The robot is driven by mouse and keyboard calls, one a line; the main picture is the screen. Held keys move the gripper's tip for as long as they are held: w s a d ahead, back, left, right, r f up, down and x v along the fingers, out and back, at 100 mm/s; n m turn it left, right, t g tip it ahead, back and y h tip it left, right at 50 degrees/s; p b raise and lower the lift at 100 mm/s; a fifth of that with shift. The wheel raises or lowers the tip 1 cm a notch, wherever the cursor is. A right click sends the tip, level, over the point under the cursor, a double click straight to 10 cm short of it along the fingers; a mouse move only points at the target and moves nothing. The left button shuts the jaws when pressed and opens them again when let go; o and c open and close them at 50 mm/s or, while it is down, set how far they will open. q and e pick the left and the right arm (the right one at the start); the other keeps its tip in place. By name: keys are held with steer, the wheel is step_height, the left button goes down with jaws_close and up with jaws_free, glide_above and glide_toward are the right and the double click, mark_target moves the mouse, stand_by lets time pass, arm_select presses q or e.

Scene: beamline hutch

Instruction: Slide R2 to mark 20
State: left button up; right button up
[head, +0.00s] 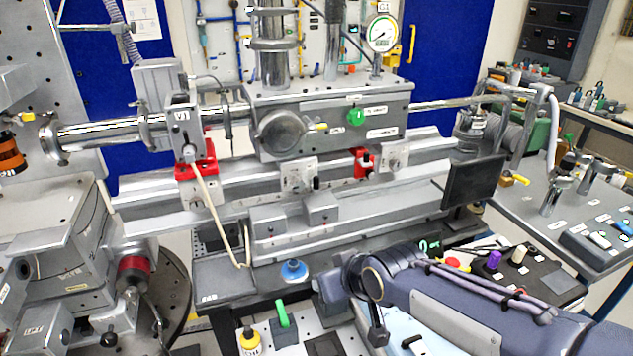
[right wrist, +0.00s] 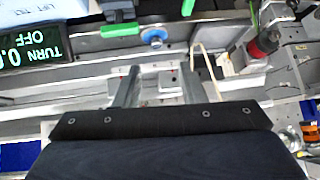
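R2 cannot be picked out by its label; the small markings are too blurred to read. In the head view two small grey blocks, one on the left (head: 268,222) and one on the right (head: 320,208), sit side by side at a pale graduated strip (head: 285,241) on the front of the bench. My right gripper (right wrist: 158,75) shows in the right wrist view with its two grey fingers apart. A pale block (right wrist: 168,81) shows between them, and I see no clear contact. In the head view only my right arm shows clearly, at lower right. My left gripper is out of view.
A blue knob (head: 293,271) and a green handle (head: 283,314) stand in front of the bench. A cream cable (head: 215,208) hangs at the left, beside a red saddle (head: 197,172). A black panel (head: 474,181) stands at the bench's right end. A display (right wrist: 30,48) reads "TURN 0.0 OFF".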

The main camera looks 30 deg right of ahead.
steer(key=w+d+n+t+h, duration=0.1)
steer(key=w+d+t, duration=0.55)
steer(key=w, duration=0.75)
steer(key=t, duration=0.3)
glide_toward(318, 181)
steer(key=w, duration=0.1)
steer(key=shift+n+y, duration=0.3)
steer(key=shift+y, duration=0.1)
steer(key=w, duration=0.7)
steer(key=shift+w+d+r, duration=0.15)
steer(key=shift+w+d, duration=0.1)
steer(key=shift+d, duration=0.15)
jaws_close()
steer(key=shift+a, duration=0.1)
